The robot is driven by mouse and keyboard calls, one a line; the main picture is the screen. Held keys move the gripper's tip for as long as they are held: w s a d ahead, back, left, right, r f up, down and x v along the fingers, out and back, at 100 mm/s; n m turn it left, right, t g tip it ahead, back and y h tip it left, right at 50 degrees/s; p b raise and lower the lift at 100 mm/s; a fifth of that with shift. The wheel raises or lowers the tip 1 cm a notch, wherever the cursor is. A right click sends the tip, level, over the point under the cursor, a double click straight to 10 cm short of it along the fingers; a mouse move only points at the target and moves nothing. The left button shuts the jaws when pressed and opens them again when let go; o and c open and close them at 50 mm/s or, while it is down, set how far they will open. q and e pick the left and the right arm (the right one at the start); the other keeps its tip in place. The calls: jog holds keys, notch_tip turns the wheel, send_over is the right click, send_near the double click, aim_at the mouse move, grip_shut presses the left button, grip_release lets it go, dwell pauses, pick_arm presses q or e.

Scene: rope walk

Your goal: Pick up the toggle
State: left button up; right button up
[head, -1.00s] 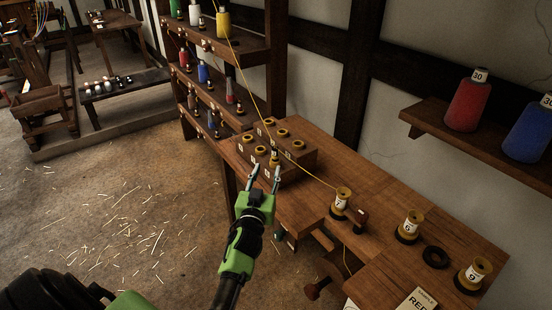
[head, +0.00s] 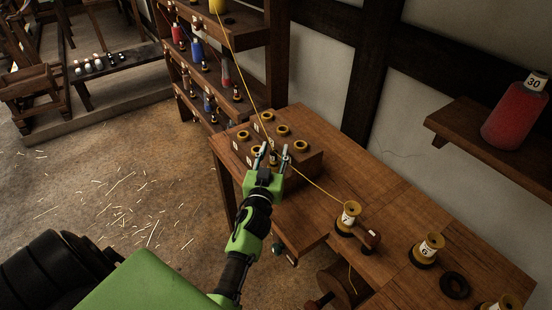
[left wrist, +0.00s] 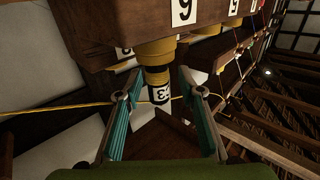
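A small upright piece with a white label (head: 273,157), seemingly the toggle, stands at a yellow ring in the wooden block (head: 309,170) on the bench. In the left wrist view the piece (left wrist: 158,82) shows a dark 3 on its label, and the yellow ring adjoins it. My left gripper (head: 273,149) is open, with one teal finger on each side of the piece. The wrist view shows gaps between the fingers (left wrist: 160,88) and the piece; I see no contact. My right gripper is not in view.
Several more yellow rings sit in the block. A yellow thread (head: 316,186) runs past the block to a spool (head: 349,214). A spool marked 6 (head: 428,248) and a black ring (head: 454,285) stand at right. A shelf rack (head: 257,70) rises behind.

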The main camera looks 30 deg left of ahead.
pick_arm(q)
jog(key=shift+s+d+r, duration=0.35)
jog(key=shift+s+r, duration=0.1)
jog(key=shift+s, duration=0.15)
jog(key=shift+c, duration=0.7)
jog(key=shift+d, duration=0.1)
grip_shut()
jog(key=shift+f, duration=0.1)
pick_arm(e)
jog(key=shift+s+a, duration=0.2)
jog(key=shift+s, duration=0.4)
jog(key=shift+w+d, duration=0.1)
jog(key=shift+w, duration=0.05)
